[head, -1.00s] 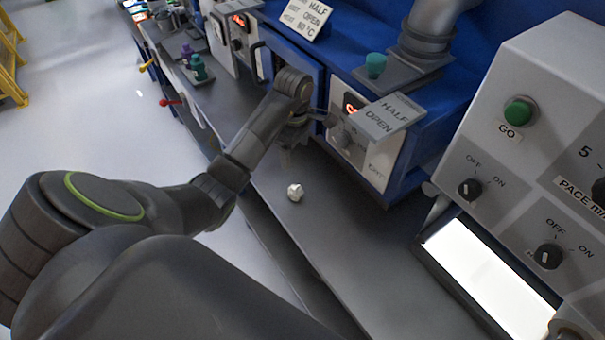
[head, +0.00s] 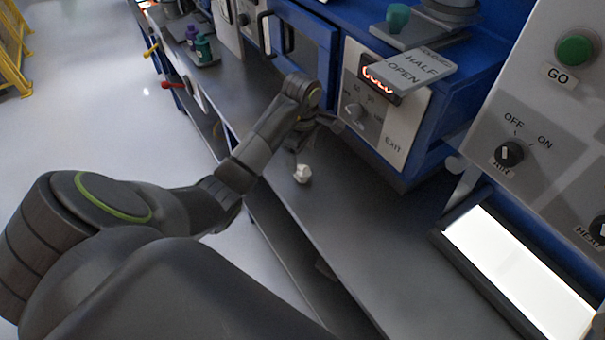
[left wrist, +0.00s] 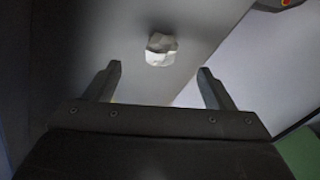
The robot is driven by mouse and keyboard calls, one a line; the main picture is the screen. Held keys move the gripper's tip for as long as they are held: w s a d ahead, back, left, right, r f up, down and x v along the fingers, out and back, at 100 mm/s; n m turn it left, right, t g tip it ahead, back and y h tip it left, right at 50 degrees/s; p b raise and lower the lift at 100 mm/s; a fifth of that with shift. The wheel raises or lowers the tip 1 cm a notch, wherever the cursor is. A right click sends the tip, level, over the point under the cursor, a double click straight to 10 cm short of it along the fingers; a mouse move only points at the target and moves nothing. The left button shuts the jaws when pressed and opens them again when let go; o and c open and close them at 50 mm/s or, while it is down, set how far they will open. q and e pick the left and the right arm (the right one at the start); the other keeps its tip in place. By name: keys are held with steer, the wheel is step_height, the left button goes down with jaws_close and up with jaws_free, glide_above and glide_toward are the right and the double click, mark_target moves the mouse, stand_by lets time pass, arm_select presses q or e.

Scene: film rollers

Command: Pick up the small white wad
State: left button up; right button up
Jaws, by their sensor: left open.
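The small white wad (head: 303,174) lies on the grey bench shelf in front of the blue machine. It is crumpled and pale. In the left wrist view the wad (left wrist: 161,48) sits beyond the fingertips, roughly centred between them. My left gripper (left wrist: 158,80) is open and empty, its two dark fingers apart and not touching the wad. In the head view my left gripper (head: 300,140) is just behind the wad, with its fingers partly hidden by my wrist. My right gripper is out of view.
The grey shelf (head: 350,235) is clear to the right of the wad, and its front edge runs close by. A control panel with a "HALF OPEN" sign (head: 414,68) stands behind. A lit white panel (head: 515,265) is at lower right.

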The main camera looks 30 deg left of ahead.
mark_target(302, 168)
arm_select(q)
steer(key=shift+f+b, duration=0.3)
steer(key=shift+f, duration=0.4)
step_height(302, 168, down, 3)
steer(key=b, duration=0.3)
steer(key=shift+s+d+f, duration=0.1)
steer(key=shift+d+f, duration=0.05)
steer(key=shift+f+p, duration=0.25)
steer(key=shift+p, duration=0.05)
steer(key=shift+f, duration=0.65)
steer(key=c, duration=1)
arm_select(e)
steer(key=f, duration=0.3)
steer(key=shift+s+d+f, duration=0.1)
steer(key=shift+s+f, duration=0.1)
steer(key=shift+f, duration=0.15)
